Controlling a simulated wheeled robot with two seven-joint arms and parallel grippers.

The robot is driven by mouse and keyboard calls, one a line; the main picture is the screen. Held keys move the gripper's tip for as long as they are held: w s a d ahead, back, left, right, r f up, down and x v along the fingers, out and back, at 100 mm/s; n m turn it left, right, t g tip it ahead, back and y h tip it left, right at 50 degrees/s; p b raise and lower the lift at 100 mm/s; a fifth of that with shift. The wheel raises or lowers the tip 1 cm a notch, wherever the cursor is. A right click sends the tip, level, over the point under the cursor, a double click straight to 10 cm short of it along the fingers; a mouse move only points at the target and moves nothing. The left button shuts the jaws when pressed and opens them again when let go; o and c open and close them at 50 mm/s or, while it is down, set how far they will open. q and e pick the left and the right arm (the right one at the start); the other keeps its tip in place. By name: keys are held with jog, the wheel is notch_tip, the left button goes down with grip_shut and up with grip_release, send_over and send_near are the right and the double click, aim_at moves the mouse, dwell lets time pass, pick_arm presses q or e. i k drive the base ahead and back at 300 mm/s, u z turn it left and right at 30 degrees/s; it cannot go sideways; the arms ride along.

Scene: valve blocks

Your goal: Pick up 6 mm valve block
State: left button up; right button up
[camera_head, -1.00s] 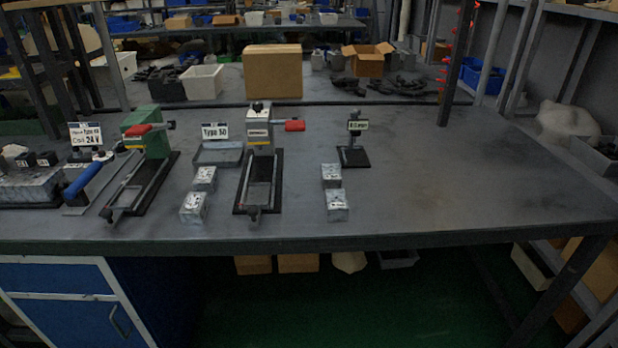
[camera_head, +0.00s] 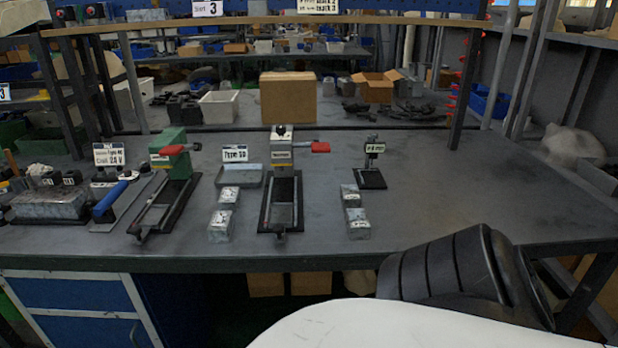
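Two small grey metal valve blocks stand one in front of the other on the right of the worktable in the head view, a rear block (camera_head: 350,196) and a front block (camera_head: 358,225). Two similar blocks stand further left, a rear one (camera_head: 229,197) and a front one (camera_head: 220,226). I cannot read which block is 6 mm. A black and white link of my arm fills the lower right. Neither gripper shows.
A clamp fixture with a red handle (camera_head: 282,190) stands between the block pairs. A green fixture (camera_head: 172,160) and a shallow tray (camera_head: 240,176) are left of it. A cardboard box (camera_head: 288,98) stands behind. The table's right side (camera_head: 470,190) is clear.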

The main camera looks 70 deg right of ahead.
aim_at(350, 196)
jog(key=i, duration=1.3)
jog(key=z, duration=1.95)
